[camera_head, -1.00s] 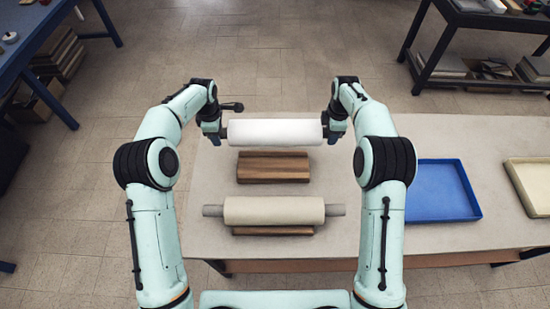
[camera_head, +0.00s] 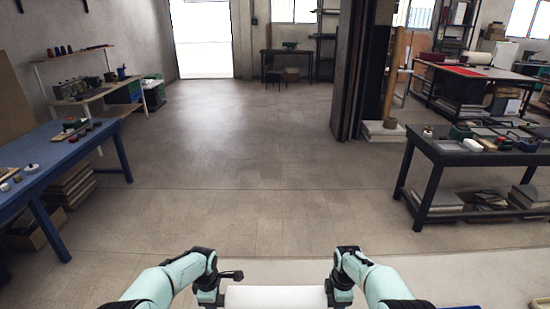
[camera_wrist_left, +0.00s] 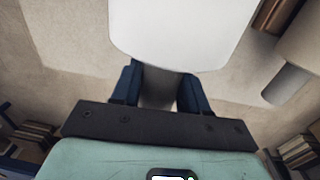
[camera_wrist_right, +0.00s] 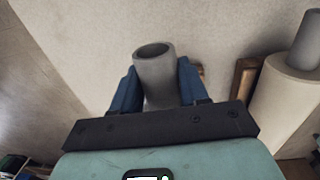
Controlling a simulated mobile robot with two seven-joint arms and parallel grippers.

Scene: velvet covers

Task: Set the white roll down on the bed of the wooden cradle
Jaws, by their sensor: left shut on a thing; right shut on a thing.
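The white roll (camera_head: 275,298) lies level across the bottom edge of the head view, held at both ends. My left gripper (camera_head: 211,297) is shut on its left end; the left wrist view shows the fingers around a grey core below the white surface (camera_wrist_left: 185,30). My right gripper (camera_head: 339,296) is shut on the other end, around the hollow grey core (camera_wrist_right: 155,75). The wooden cradle (camera_wrist_left: 274,14) shows partly at the top right of the left wrist view, beside the white roll and apart from it. The head view does not show the cradle.
A cream roll with grey core ends (camera_wrist_right: 290,88) lies beside the held roll, in the right wrist view; wood (camera_wrist_right: 243,80) shows at its edge. A blue table (camera_head: 60,160) stands at left, a dark bench (camera_head: 440,158) at right. Open floor lies ahead.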

